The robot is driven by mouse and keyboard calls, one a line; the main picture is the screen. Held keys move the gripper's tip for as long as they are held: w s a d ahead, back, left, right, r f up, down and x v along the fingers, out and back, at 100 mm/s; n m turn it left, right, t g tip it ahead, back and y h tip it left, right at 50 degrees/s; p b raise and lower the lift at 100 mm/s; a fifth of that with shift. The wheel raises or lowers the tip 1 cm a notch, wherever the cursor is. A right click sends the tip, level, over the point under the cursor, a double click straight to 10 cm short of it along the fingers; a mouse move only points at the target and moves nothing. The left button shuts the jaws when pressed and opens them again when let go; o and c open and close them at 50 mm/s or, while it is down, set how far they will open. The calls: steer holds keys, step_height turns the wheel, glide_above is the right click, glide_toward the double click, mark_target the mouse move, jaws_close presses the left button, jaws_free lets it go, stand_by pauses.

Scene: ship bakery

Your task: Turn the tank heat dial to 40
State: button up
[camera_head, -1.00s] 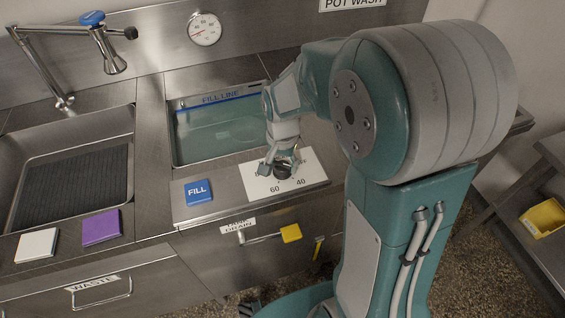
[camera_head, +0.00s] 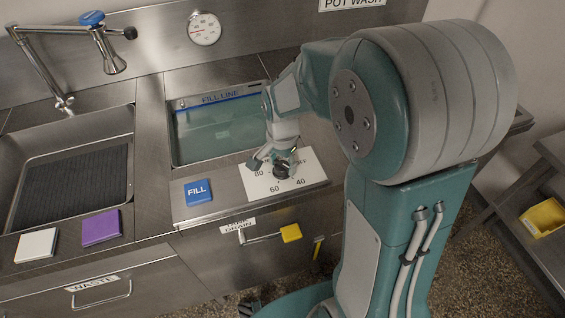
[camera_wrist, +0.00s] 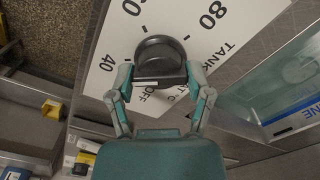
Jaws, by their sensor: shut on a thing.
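The tank heat dial is a round black knob (camera_head: 281,173) on a white plate (camera_head: 309,177) marked OFF, 40, 60 and 80. My gripper (camera_head: 275,165) is over the knob and partly hides it. In the wrist view my gripper (camera_wrist: 160,80) has one finger at each side of the knob's raised grip bar (camera_wrist: 158,70) and is shut on it. A pale line shows on the bar's near face, on the side of the OFF mark. I cannot tell the exact setting.
A tank of water (camera_head: 215,135) with a fill line lies behind the plate. A round gauge (camera_head: 204,28) is on the back wall. A blue FILL button (camera_head: 198,192) is left of the plate. A yellow-ended drain lever (camera_head: 290,233) sits on the front below.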

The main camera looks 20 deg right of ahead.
mark_target(281, 163)
steer(key=o, duration=1.1)
steer(key=shift+f, duration=0.1)
steer(key=shift+o, duration=0.2)
steer(key=shift+a, duration=0.15)
steer(key=shift+r, duration=0.4)
step_height(281, 163, up, 11)
steer(key=shift+r, duration=0.1)
steer(key=s+r+n+t, duration=0.4)
steer(key=s+n, duration=0.7)
steer(key=s, duration=0.4)
steer(key=shift+s+r+t, duration=0.2)
steer(key=shift+s+t, duration=0.1)
steer(key=shift+t, duration=0.5)
